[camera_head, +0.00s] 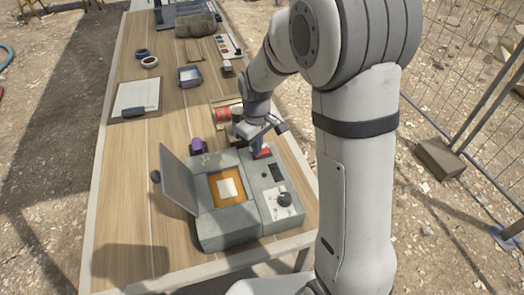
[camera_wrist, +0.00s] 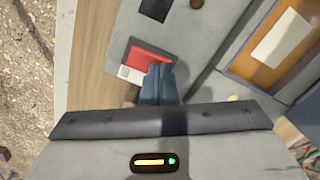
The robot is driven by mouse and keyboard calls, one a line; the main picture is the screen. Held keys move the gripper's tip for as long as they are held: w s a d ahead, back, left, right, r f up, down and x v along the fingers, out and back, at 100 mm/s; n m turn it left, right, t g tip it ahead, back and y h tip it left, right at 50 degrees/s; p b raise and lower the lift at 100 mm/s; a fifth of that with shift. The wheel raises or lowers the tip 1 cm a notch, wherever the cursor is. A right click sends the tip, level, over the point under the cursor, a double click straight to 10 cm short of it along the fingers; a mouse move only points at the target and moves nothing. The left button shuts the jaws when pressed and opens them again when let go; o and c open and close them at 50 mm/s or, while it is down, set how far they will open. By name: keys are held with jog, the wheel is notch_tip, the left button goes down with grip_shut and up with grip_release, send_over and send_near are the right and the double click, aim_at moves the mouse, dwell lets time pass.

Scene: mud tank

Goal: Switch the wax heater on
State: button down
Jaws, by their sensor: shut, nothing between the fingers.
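The wax heater (camera_head: 225,222) is a grey box on the table with its lid (camera_head: 178,180) tilted open to the left. An amber basin (camera_head: 213,192) with a pale sheet in it shows inside; it is also at the right of the wrist view (camera_wrist: 240,67). The right-hand panel bears a red switch (camera_head: 263,153), a dark window (camera_head: 276,172) and a black knob (camera_head: 284,199). My gripper (camera_wrist: 162,70) is shut and empty, its fingertips over the near edge of the red switch (camera_wrist: 148,58). I cannot tell whether they touch it. The fingers partly hide the switch.
A purple item (camera_head: 196,145) stands behind the lid. A red spool (camera_head: 223,114) lies behind the heater. A clipboard (camera_head: 135,97), small cups and a dark tray (camera_head: 189,77) stand farther back. Bare table lies left of the heater; a wire fence (camera_head: 470,110) is right.

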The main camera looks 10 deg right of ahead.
jog(key=shift+r+p, duration=2.35)
jog(key=shift+r, duration=1.05)
jog(key=s+d+r+m+t, duration=0.1)
jog(key=s+d+r+m, duration=0.3)
jog(key=s, duration=0.6)
jog(key=s+d+r+m+t, duration=0.2)
jog(key=s+d+r+m, duration=0.2)
jog(key=s, duration=0.6)
notch_tip(320, 180, up, 4)
jog(key=shift+d+f, duration=0.15)
jog(key=shift+d, duration=0.85)
